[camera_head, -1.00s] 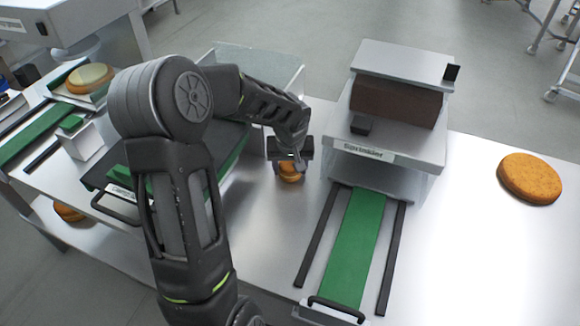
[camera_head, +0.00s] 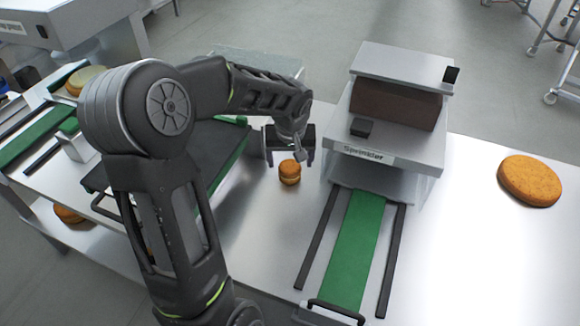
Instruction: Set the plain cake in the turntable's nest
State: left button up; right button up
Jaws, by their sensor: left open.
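A large plain orange-brown round cake (camera_head: 530,180) lies flat on the steel table at the right. A small filled round (camera_head: 289,173), two orange-brown layers with a paler band between, stands upright on the table left of the sprinkler. My left gripper (camera_head: 290,157) is open and empty just behind and above the small round, apart from it. Another round with a pale top (camera_head: 85,77) sits at the far left, partly hidden by my arm. I cannot make out the turntable's nest. My right gripper is not in view.
The sprinkler machine (camera_head: 390,150) stands right of my gripper, with a green belt (camera_head: 355,250) between dark rails in front. A dark plate and clear panel lie behind my left arm. The table's right side is clear around the large cake.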

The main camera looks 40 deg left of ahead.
pick_arm(q)
jog(key=v, duration=0.6)
jog(key=shift+r, duration=0.25)
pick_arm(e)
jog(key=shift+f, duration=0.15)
pick_arm(q)
jog(key=shift+o, duration=0.3)
jog(key=shift+d+f, duration=0.1)
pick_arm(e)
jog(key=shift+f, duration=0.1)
